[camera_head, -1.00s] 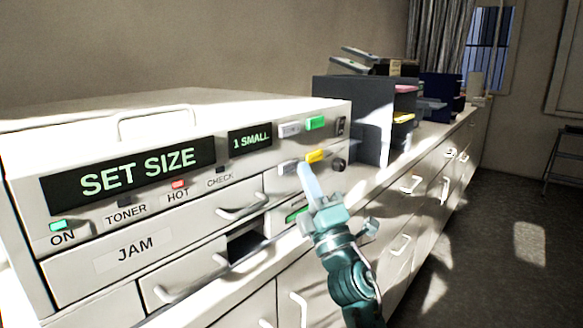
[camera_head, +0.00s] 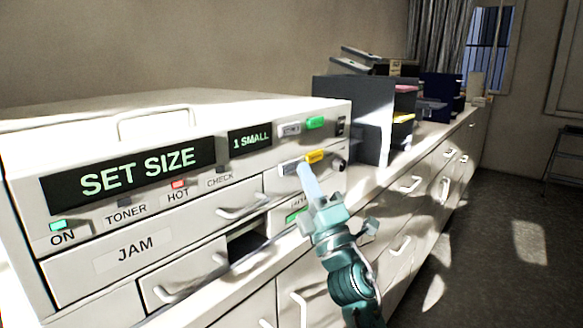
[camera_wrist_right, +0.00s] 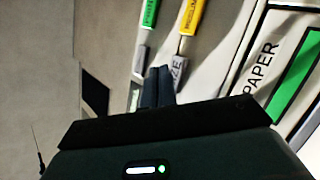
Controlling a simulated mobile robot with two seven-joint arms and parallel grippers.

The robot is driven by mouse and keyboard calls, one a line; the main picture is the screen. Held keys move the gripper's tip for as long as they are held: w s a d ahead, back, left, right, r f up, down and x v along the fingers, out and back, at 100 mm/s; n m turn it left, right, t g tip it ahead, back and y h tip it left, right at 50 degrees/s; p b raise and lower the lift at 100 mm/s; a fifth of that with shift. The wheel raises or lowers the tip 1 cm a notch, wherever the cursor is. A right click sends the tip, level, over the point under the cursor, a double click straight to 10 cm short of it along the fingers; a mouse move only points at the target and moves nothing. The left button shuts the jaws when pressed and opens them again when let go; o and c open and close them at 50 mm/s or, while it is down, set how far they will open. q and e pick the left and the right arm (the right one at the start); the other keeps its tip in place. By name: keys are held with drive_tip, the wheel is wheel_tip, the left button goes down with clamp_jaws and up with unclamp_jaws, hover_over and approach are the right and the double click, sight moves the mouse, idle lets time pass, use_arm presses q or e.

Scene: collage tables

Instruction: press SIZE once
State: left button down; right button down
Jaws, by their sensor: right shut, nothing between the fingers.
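The copier-like machine (camera_head: 120,265) shows SET SIZE on its large display (camera_head: 130,172) and 1 SMALL on its small display (camera_head: 250,141). The SIZE button is the lower grey one (camera_head: 290,167), left of a yellow button (camera_head: 316,156). In the right wrist view the SIZE button (camera_wrist_right: 179,73) shows only its last letters, the rest hidden by the fingers. My right gripper (camera_head: 307,172) is shut and empty, its tips right at the SIZE button; I cannot tell whether they touch it. The fingers also show in the right wrist view (camera_wrist_right: 157,85). My left gripper is not in view.
A green button (camera_head: 315,123) and another grey button (camera_head: 290,129) sit above. A dark knob (camera_head: 338,165) is at the right. A drawer handle (camera_head: 241,208) sticks out below. A dark paper organiser (camera_head: 345,110) stands right of the machine on the counter.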

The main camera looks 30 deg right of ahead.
drive_tip(key=shift+w, duration=0.1)
drive_tip(key=shift+w+a, duration=0.15)
drive_tip(key=shift+w, duration=0.1)
drive_tip(key=shift+w+a+b, duration=0.15)
drive_tip(key=shift+w+b, duration=0.15)
drive_tip(key=shift+w, duration=0.15)
idle(0.6)
drive_tip(key=shift+s, duration=0.1)
drive_tip(key=shift+s+d, duration=0.3)
drive_tip(key=shift+s, duration=0.45)
drive_tip(key=shift+s+d+p, duration=0.2)
drive_tip(key=shift+s+d, duration=0.1)
drive_tip(key=shift+s, duration=0.45)
drive_tip(key=shift+s+d+p, duration=0.2)
drive_tip(key=shift+s+d, duration=0.15)
drive_tip(key=shift+s, duration=0.45)
drive_tip(key=shift+s+d+p, duration=0.2)
drive_tip(key=shift+s+d, duration=0.1)
drive_tip(key=shift+s, duration=0.45)
